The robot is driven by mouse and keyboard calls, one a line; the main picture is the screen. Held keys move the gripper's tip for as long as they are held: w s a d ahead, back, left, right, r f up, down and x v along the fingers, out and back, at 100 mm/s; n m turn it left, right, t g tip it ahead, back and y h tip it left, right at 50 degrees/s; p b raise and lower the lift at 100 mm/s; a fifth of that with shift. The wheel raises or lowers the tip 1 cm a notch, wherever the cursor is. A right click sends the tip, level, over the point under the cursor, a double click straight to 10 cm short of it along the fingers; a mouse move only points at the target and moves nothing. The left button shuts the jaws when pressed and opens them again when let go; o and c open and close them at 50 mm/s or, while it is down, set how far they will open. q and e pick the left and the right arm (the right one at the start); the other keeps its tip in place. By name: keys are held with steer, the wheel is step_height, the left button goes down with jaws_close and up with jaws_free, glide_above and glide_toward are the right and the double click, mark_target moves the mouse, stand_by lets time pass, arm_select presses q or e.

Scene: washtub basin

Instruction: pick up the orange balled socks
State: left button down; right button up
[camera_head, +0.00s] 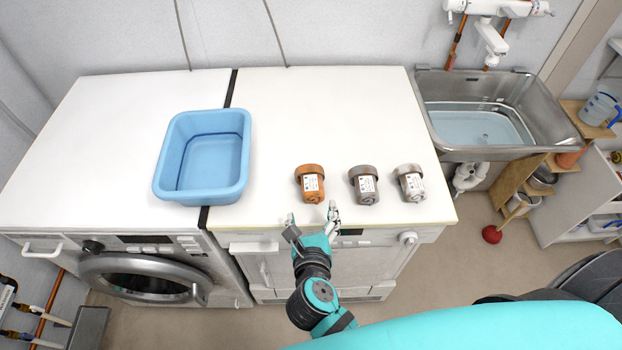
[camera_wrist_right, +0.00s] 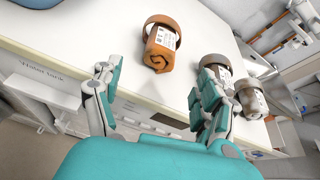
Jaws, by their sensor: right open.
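The orange balled socks (camera_head: 311,184) lie on the white machine top near its front edge, with a white label around them. In the right wrist view they also show (camera_wrist_right: 159,55), ahead of the fingers and between their lines. My right gripper (camera_head: 312,215) is open and empty, just in front of the edge, short of the orange socks and not touching them. In the right wrist view its fingers (camera_wrist_right: 150,95) are spread wide. My left gripper is not in view.
Grey-brown balled socks (camera_head: 364,186) and light grey balled socks (camera_head: 409,183) lie to the right of the orange ones. A blue washtub (camera_head: 243,160) stands to the left. A metal sink (camera_head: 455,90) is at the right. The top behind the socks is clear.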

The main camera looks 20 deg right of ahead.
mark_target(311, 197)
steer(key=x, duration=0.4)
steer(key=shift+w+p, duration=0.2)
steer(key=shift+p, duration=0.15)
steer(key=shift+w, duration=0.25)
steer(key=p+x, duration=0.1)
steer(key=x, duration=0.4)
steer(key=shift+s+a+f+p, duration=0.1)
steer(key=shift+p, duration=0.25)
steer(key=shift+s, duration=0.1)
steer(key=shift+c, duration=0.9)
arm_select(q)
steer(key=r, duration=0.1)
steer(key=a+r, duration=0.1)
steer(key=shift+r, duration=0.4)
arm_select(e)
steer(key=c, duration=0.7)
steer(key=shift+c, duration=0.2)
